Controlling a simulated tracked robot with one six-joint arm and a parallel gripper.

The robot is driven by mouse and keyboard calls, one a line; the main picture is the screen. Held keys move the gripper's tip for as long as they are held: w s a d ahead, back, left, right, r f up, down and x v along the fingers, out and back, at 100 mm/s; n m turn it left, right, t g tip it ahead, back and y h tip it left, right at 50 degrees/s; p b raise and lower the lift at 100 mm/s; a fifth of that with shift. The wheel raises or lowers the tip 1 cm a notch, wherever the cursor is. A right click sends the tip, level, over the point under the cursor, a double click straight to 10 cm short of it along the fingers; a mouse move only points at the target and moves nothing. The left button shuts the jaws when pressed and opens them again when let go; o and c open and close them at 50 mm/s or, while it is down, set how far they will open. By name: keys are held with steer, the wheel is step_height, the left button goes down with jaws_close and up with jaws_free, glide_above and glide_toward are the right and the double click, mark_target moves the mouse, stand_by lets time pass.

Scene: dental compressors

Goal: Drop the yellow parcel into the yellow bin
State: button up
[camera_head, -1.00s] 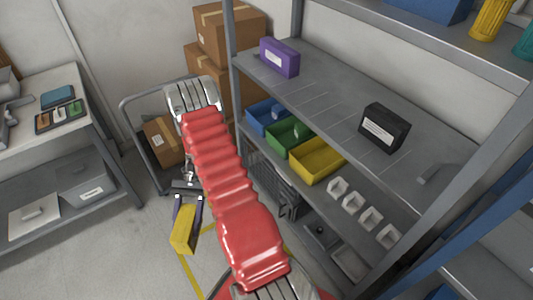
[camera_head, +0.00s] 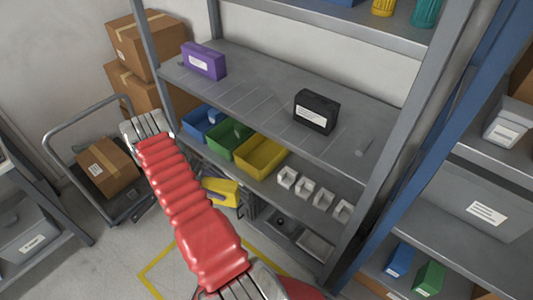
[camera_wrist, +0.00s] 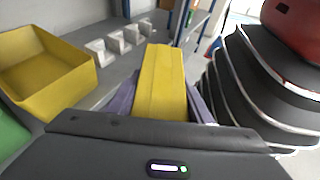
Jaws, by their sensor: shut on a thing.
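The yellow parcel (camera_head: 222,190) shows low in front of the shelving, just right of my red arm. In the wrist view the yellow parcel (camera_wrist: 163,85) is held between the jaws of my gripper (camera_wrist: 162,103). The yellow bin (camera_head: 262,157) is an open tray on the middle shelf, above and to the right of the parcel. In the wrist view the yellow bin (camera_wrist: 48,72) is at left, apart from the parcel, and its visible inside looks empty.
A green bin (camera_head: 228,139) and a blue bin (camera_head: 201,122) stand left of the yellow bin. Small white trays (camera_head: 305,188) stand right of it. The shelf above holds a purple box (camera_head: 204,61) and a black box (camera_head: 316,111). A trolley carries a cardboard box (camera_head: 107,166).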

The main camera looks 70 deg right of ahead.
steer(key=s+d+r+n+t+h, duration=0.1)
steer(key=s+d+n+t+h, duration=0.1)
steer(key=d, duration=0.9)
steer(key=s+d+r+n+t+h, duration=0.1)
steer(key=s+d+n+t+h, duration=0.2)
steer(key=d, duration=0.9)
steer(key=s+d+r+n+t+h, duration=0.1)
steer(key=s+d+n+t+h, duration=0.2)
steer(key=s+d+n+h, duration=0.3)
steer(key=shift+d+n+h, duration=0.3)
steer(key=shift+d+n, duration=0.5)
steer(key=shift+d, duration=1.9)
steer(key=shift+f, duration=0.1)
steer(key=shift+f, duration=2.85)
